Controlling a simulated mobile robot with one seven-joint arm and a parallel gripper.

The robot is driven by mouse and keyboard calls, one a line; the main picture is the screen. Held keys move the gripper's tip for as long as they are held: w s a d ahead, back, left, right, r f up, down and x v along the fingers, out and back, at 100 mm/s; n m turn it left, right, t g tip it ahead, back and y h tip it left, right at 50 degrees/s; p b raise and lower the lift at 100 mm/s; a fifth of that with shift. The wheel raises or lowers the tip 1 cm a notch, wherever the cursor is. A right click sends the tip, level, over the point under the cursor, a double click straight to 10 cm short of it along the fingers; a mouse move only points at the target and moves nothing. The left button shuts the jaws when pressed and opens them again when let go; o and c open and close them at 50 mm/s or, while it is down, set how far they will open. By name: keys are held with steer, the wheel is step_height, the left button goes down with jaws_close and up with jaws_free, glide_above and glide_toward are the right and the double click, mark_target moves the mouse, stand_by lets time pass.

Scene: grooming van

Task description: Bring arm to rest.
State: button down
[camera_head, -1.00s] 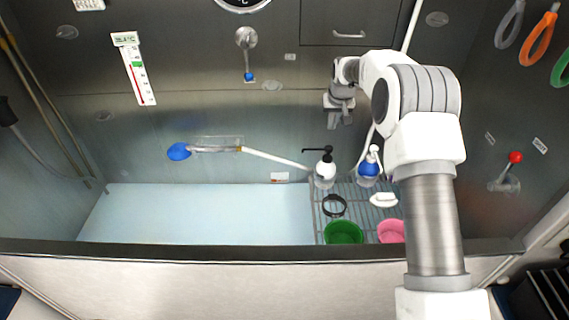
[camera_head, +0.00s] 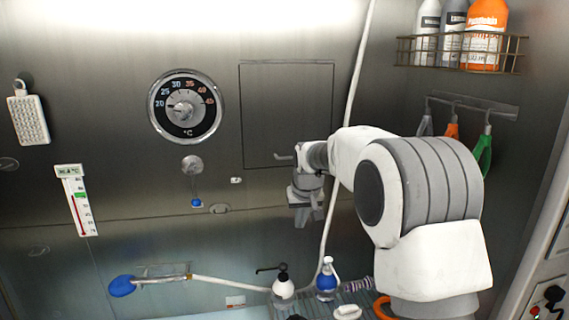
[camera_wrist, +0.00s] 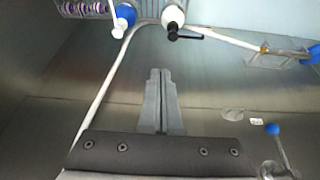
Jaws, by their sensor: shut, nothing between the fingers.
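My gripper (camera_head: 304,216) hangs in front of the steel back wall, above the bottles, with its fingers pointing down. In the wrist view, my gripper's two grey fingers (camera_wrist: 159,75) lie side by side, shut, with nothing between them. My white and grey arm comes in from the lower right of the head view, bent at the elbow. The gripper looks apart from the bottles; its exact distance to the wall is hard to tell.
A white pump bottle (camera_head: 283,286) and a blue bottle (camera_head: 326,280) stand below the gripper. A blue-headed wand (camera_head: 122,286) is at lower left. A round dial (camera_head: 186,104), a wall panel (camera_head: 286,110), a small lever (camera_head: 194,180) and a bottle rack (camera_head: 462,53) are on the walls.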

steer(key=s+d+r, duration=0.3)
steer(key=s+r, duration=0.2)
steer(key=s, duration=0.5)
steer(key=s+d+r, duration=0.4)
steer(key=s+r, duration=0.1)
steer(key=s, duration=0.5)
steer(key=s+d+f+m, duration=0.1)
steer(key=s+f, duration=0.1)
steer(key=s, duration=0.7)
steer(key=s+d+f, duration=0.2)
steer(key=s, duration=0.8)
steer(key=shift+s+m+t+h, duration=0.3)
steer(key=shift+m+t, duration=0.1)
